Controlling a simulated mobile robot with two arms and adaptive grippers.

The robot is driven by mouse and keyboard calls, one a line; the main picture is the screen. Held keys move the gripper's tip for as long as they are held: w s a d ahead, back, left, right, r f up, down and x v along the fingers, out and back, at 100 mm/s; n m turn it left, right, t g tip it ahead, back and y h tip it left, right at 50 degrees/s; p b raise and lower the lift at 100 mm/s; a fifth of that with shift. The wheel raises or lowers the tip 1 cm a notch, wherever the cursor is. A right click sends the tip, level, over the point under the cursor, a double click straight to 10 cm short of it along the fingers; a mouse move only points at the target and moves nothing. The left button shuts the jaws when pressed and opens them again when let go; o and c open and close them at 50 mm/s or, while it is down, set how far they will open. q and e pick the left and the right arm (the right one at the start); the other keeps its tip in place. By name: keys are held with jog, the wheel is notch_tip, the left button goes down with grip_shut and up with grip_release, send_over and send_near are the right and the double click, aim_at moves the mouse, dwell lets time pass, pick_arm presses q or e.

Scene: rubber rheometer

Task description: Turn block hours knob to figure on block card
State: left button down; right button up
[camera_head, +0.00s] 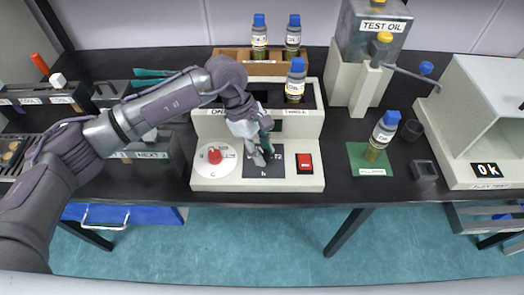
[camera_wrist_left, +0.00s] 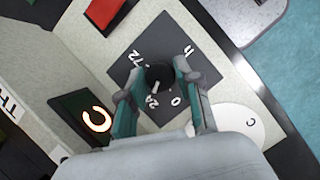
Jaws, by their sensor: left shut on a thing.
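The white block heater (camera_head: 218,128) stands mid-table with a sloped front. The black hours knob (camera_wrist_left: 158,74) sits on a dark square plate (camera_wrist_left: 125,62) marked 0, 24, 72 and h. A white mark on the knob appears to point near 24. My left gripper (camera_wrist_left: 156,80) is shut around the knob, one finger on each side; in the head view it (camera_head: 262,150) hides the knob. A dark panel with a lit curved figure (camera_wrist_left: 97,118) shows beside the plate; its reading is unclear. I cannot make out the block card. My right gripper is not in view.
A red knob (camera_head: 215,156) on a white C dial is left of the plate; a red switch (camera_head: 304,162) is right. A blue-capped bottle (camera_head: 296,80) stands at the block's back. Another bottle (camera_head: 381,136) stands on a green mat (camera_head: 357,152). The test oil unit (camera_head: 371,40) is behind.

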pick_arm(q)
jog(key=c, duration=0.8)
grip_release()
jog(key=v, duration=1.2)
